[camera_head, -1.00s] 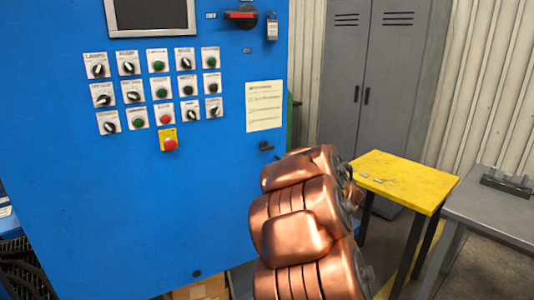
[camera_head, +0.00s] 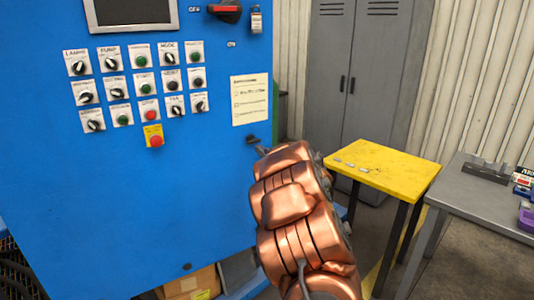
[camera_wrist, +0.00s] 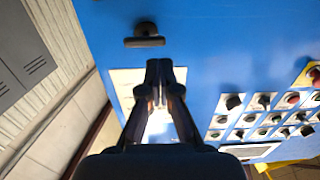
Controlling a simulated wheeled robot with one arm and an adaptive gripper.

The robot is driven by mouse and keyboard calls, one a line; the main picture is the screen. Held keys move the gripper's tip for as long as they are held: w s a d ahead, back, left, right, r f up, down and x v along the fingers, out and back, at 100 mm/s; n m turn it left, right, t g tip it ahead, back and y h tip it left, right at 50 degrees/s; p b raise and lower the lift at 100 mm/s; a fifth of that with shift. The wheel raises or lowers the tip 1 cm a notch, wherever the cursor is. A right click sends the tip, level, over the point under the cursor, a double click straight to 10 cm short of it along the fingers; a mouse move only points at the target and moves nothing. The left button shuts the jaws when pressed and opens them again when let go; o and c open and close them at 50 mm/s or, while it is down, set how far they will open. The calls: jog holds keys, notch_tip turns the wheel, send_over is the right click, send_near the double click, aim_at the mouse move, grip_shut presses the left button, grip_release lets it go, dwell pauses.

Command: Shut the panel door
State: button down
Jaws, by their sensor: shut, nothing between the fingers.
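The panel door (camera_head: 120,210) is a large blue face with a screen, several labelled knobs and a red stop button. Its small dark handle (camera_head: 252,139) sits near the right edge, below a paper sheet. The handle also shows in the wrist view (camera_wrist: 145,41), just beyond my fingertips. My gripper (camera_wrist: 159,66) is shut and empty, in front of the blue face between the sheet and the handle. I cannot tell if it touches the door. In the head view my copper arm hides most of the gripper and part of the door's right edge. How far the door stands open is unclear.
A yellow table (camera_head: 385,165) with small pieces on it stands right of my arm. A grey table (camera_head: 490,205) is further right. Grey lockers (camera_head: 350,80) stand behind. A cardboard box (camera_head: 190,286) lies beneath the door's lower edge.

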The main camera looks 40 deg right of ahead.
aim_at(250, 143)
jog(key=p+x, duration=0.1)
jog(key=x, duration=0.3)
jog(key=shift+w, duration=0.3)
jog(key=shift+w+d+f, duration=0.1)
jog(key=shift+w, duration=0.2)
